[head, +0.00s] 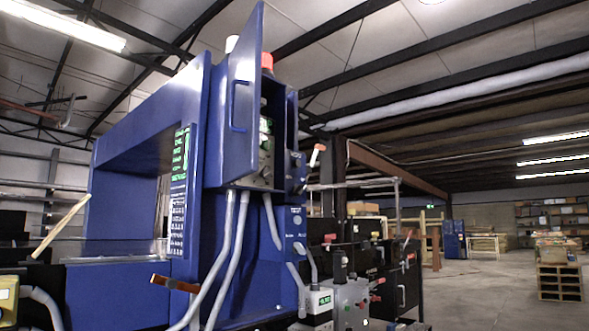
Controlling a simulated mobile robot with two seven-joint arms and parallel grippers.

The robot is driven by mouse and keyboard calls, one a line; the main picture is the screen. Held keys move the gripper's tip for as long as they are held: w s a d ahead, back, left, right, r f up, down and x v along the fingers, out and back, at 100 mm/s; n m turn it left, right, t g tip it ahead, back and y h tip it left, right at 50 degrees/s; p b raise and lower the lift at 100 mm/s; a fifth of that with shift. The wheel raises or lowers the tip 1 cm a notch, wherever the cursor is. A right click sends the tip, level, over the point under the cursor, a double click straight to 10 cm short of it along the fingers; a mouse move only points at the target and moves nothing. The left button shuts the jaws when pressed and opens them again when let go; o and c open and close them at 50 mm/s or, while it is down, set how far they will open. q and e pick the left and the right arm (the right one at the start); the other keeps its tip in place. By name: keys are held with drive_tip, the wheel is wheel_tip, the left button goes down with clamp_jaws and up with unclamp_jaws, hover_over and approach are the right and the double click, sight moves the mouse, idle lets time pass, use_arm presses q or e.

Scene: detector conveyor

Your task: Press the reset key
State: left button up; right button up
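A tall blue detector machine (225,285) with an arch-like opening fills the left and middle of the head view. A dark panel on its front shows a green text display (181,153) with rows of small white markings (177,222) below. A blue door (243,95) with a handle stands open on a cabinet, partly covering a grey control panel (266,160) inside. Small dark controls (297,172) sit on the cabinet's right side. No reset key can be told apart by its label at this size. Neither of my grippers is in view.
Grey conduits (228,250) hang down the machine's front. An orange-and-dark bar (174,284) sticks out low at the front. Grey boxes (350,303) with knobs stand at the bottom centre. Open floor (480,295) lies to the right, with a stack of pallets (559,281) farther off.

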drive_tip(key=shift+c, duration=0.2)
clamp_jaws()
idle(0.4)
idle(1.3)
